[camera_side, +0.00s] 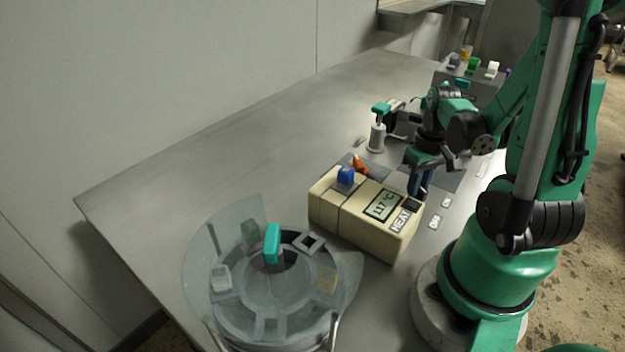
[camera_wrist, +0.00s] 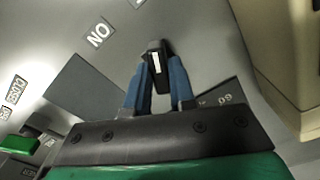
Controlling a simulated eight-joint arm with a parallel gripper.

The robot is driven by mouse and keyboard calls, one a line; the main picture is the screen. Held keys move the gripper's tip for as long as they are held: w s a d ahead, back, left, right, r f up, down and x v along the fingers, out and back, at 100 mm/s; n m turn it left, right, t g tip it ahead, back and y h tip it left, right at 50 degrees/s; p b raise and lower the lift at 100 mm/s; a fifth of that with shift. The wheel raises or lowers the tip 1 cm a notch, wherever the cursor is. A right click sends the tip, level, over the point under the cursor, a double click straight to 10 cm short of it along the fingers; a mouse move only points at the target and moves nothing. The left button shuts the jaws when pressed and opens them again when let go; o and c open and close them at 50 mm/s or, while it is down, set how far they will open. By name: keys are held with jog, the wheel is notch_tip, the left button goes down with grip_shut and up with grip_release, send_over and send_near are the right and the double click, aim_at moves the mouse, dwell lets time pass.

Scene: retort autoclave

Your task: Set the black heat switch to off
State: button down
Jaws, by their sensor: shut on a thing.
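The black heat switch (camera_wrist: 156,68), a dark lever with a white mark on it, stands between the blue fingertips of my gripper (camera_wrist: 156,84) in the wrist view. My gripper is shut on it. In the side view my gripper (camera_side: 418,186) points down just behind the right end of the beige heat box. The box (camera_side: 331,209) carries a "117°C" display and a HEAT label (camera_side: 401,220). An ON label (camera_wrist: 98,34) lies up and left of the switch in the wrist view. An OFF label (camera_side: 434,222) lies beside the box. The switch's base is mostly hidden.
A round vessel with a clear cover (camera_side: 205,258) stands at the front left. A blue block (camera_side: 346,175) and an orange piece (camera_side: 360,164) are by the box. A white post with a teal top (camera_side: 377,136) stands behind. The table's left part is clear.

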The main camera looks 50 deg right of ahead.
dwell(0.5)
jog(key=c, duration=0.7)
grip_release()
jog(key=shift+c, duration=0.2)
jog(key=shift+r, duration=0.15)
jog(key=shift+r, duration=2.7)
